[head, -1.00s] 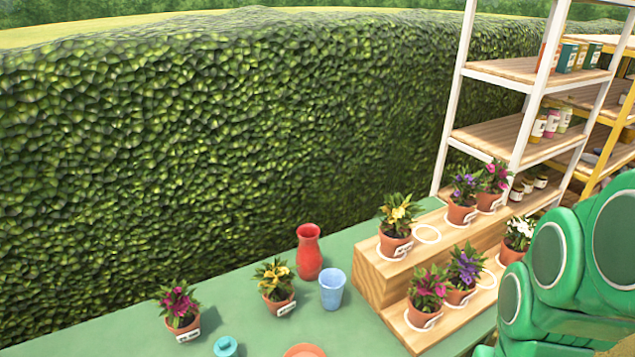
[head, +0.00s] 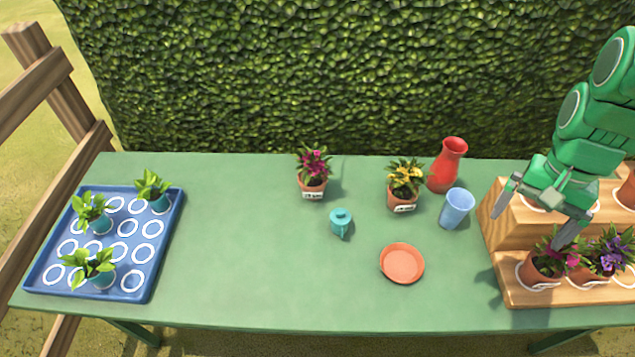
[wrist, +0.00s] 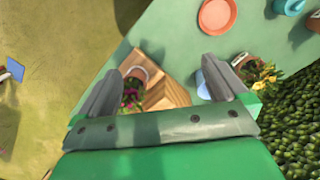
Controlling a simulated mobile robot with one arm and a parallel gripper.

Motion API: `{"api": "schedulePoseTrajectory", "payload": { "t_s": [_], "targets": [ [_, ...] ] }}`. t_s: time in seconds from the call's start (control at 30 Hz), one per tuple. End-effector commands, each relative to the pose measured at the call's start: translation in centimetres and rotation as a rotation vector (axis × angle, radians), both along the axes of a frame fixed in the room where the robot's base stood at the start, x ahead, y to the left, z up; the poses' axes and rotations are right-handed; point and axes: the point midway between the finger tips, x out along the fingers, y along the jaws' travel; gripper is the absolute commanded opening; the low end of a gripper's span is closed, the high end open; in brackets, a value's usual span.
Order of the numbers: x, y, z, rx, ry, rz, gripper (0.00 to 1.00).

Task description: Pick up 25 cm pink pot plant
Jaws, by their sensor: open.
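One pink-flowered plant in a terracotta pot (head: 313,172) stands upright on the green table, left of the yellow plant. Its white label is too small to read surely. Another pink-flowered potted plant (head: 546,266) stands on the lower step of the wooden stand, and its label is unreadable. My gripper (head: 528,230) is open and empty over the left part of the stand, above and left of this second plant. In the wrist view my open gripper (wrist: 161,65) shows both fingers, with a pink plant (wrist: 132,95) beyond them near the left finger.
A yellow plant (head: 404,184), red vase (head: 447,166), blue cup (head: 456,208), orange saucer (head: 402,264) and teal watering can (head: 341,223) stand on the table (head: 240,250). A purple plant (head: 608,250) is beside the lower-step pink one. A blue tray (head: 140,280) holds seedlings at left.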

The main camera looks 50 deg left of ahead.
Motion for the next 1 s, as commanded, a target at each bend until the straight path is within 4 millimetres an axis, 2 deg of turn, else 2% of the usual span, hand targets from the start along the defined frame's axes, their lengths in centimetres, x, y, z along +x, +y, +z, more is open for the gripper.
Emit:
{"api": "schedulePoseTrajectory", "payload": {
  "t_s": [0.03,0.2,0.5,0.73,1.0],
  "targets": [
    [0.8,1.4,-0.4,-0.002,0.0,0.013,1.0],
    [3.1,5.8,-1.5,-0.002,-0.013,0.044,1.0],
    [5.8,14.4,-4.0,0.002,-0.033,0.101,1.0],
    [6.6,21.6,-6.7,0.007,-0.045,0.149,1.0],
    [5.9,30.3,-10.2,0.019,-0.06,0.207,1.0]
  ]
}}
